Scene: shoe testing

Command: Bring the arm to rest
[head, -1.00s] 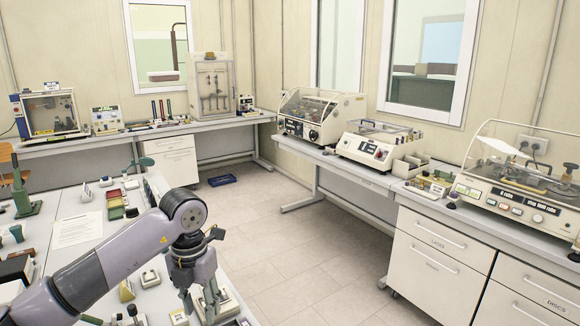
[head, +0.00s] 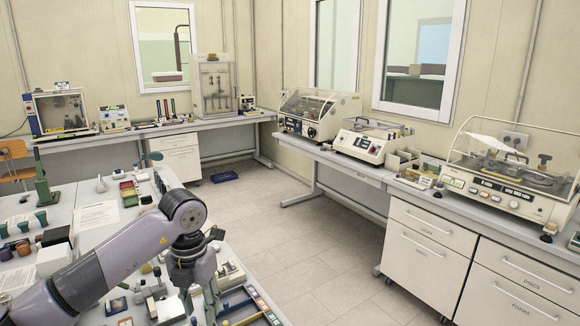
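My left arm reaches in from the lower left in the head view, bent at the elbow. My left gripper (head: 198,302) points down over the right part of the near table (head: 98,192), among small items. Its fingers are seen partly from behind, and I cannot tell how far apart they are or whether anything is between them. My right gripper is not in view.
Small tools and blocks crowd the near table, with a green stand (head: 45,186) at its left and a colored tray (head: 129,194) behind my arm. Test machines line the right bench (head: 340,172). The tiled floor (head: 290,235) between is clear, except a blue tray (head: 224,177).

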